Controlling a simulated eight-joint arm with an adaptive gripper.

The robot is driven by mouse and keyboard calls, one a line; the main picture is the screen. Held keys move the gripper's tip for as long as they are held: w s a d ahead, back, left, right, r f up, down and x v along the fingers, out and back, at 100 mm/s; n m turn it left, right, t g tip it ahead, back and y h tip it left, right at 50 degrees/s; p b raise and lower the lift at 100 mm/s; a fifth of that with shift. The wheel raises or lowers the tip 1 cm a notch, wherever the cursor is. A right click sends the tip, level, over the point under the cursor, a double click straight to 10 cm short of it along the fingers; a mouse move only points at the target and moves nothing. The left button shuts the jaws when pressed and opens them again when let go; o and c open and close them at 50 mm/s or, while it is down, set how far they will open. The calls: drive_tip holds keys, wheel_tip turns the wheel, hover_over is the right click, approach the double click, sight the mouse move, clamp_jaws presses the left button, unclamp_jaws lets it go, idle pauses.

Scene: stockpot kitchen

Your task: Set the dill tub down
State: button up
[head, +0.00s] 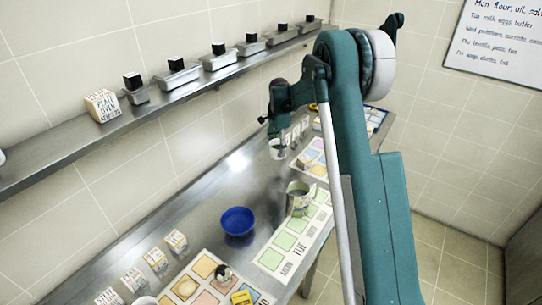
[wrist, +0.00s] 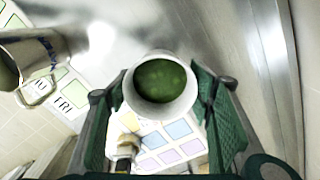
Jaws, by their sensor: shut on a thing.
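The dill tub (wrist: 160,107) is a white round tub with dark green contents, upright and seen from above in the wrist view. My gripper (wrist: 160,92) has its green fingers on either side of the tub and is shut on it. In the head view the tub (head: 277,150) shows small and pale below my gripper (head: 277,135), over the far part of the steel counter (head: 195,205). I cannot tell whether its base touches the counter.
A metal pot (head: 298,199) stands nearer on the counter; it also shows in the wrist view (wrist: 40,52). A blue bowl (head: 238,221), coloured grid sheets (head: 290,243) and several labelled blocks (head: 155,259) lie nearer. A wall shelf (head: 60,147) holds small metal containers (head: 177,75).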

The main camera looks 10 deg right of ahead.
drive_tip(key=s+a+r+n+b, duration=0.1)
drive_tip(key=s+a, duration=1.6)
drive_tip(key=a, duration=0.4)
drive_tip(key=s+a, duration=0.6)
drive_tip(key=s, duration=0.6)
drive_tip(key=s+a+n+b, duration=0.1)
drive_tip(key=s+a, duration=0.5)
drive_tip(key=s, duration=0.6)
drive_tip(key=shift+s+f, duration=0.3)
drive_tip(key=shift+f, duration=0.05)
drive_tip(key=shift+a, duration=0.1)
drive_tip(key=shift+f+b, duration=0.35)
drive_tip(key=shift+f, duration=2.6)
drive_tip(key=shift+f, duration=0.1)
